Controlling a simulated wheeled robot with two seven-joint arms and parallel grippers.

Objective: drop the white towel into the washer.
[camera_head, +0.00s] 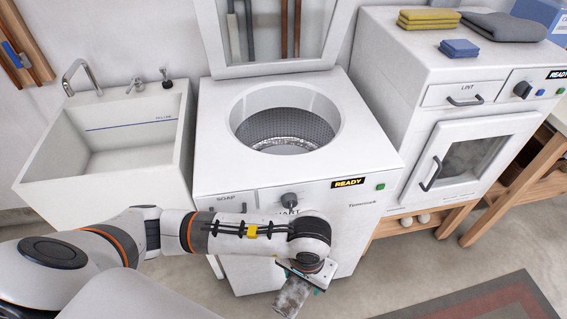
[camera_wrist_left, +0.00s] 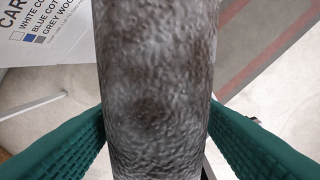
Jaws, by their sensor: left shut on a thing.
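The white washer (camera_head: 225,168) stands in the middle of the head view with its lid (camera_head: 270,72) raised and its round metal drum open at the top. Its display reads READY. My left gripper (camera_head: 299,278) is low in front of the washer, below its top and outside the drum. It is shut on a grey, rough-textured, roll-shaped thing (camera_head: 291,298), which looks like cloth. In the left wrist view this roll (camera_wrist_left: 155,85) stands between the two green fingers and looks dark grey, not white. I see no clearly white towel. My right gripper is not in view.
A white sink (camera_head: 45,162) stands left of the washer. A dryer (camera_head: 400,95) stands right, with folded yellow (camera_head: 428,18), blue (camera_head: 459,48) and grey (camera_head: 505,27) cloths on top. A printed sign (camera_wrist_left: 40,35) and a red-grey rug (camera_wrist_left: 255,50) show in the wrist view.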

